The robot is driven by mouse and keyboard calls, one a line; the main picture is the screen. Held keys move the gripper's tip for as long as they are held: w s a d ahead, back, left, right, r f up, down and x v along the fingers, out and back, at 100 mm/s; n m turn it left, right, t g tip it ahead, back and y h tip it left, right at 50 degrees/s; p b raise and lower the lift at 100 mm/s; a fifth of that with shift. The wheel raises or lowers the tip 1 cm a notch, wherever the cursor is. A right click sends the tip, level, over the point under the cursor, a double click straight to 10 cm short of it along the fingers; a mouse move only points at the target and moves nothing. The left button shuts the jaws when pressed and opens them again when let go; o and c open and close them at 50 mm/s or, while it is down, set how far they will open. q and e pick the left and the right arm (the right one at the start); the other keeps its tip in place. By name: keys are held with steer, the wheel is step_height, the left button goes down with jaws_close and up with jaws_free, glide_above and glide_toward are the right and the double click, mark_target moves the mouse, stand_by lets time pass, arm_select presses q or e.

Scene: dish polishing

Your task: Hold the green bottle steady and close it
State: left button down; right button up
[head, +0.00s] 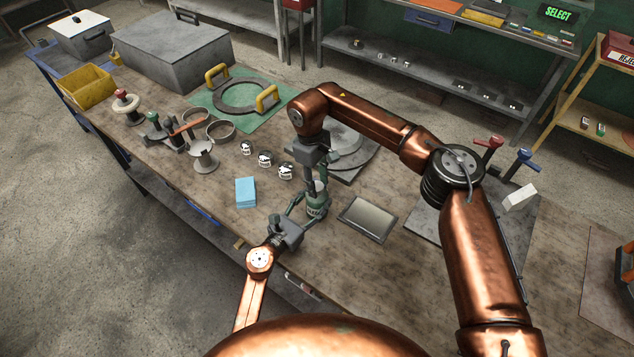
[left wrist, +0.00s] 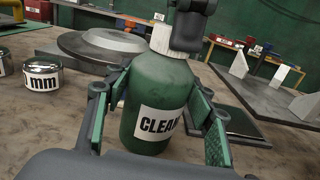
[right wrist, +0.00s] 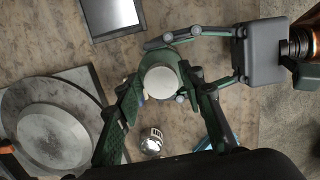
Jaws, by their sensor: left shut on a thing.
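The green bottle (head: 316,208) stands upright on the wooden bench; its white label shows in the left wrist view (left wrist: 152,110). A white cap (left wrist: 176,32) sits at the top of its neck; I cannot tell how tightly. My left gripper (head: 306,208) is shut on the bottle's body, one finger on each side. My right gripper (head: 316,184) points down from above. In the right wrist view its fingers (right wrist: 168,98) stand apart on either side of the round cap (right wrist: 161,82), with gaps visible, so it looks open.
A blue sponge block (head: 246,192) and several small labelled metal weights (head: 265,159) lie left of the bottle. A dark-framed plate (head: 368,218) lies close on its right. A round grey disc on a base (head: 345,148) stands behind it.

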steer(key=shift+o, duration=1.1)
steer(key=shift+r, duration=2.2)
steer(key=shift+a, duration=0.15)
steer(key=shift+c, duration=0.6)
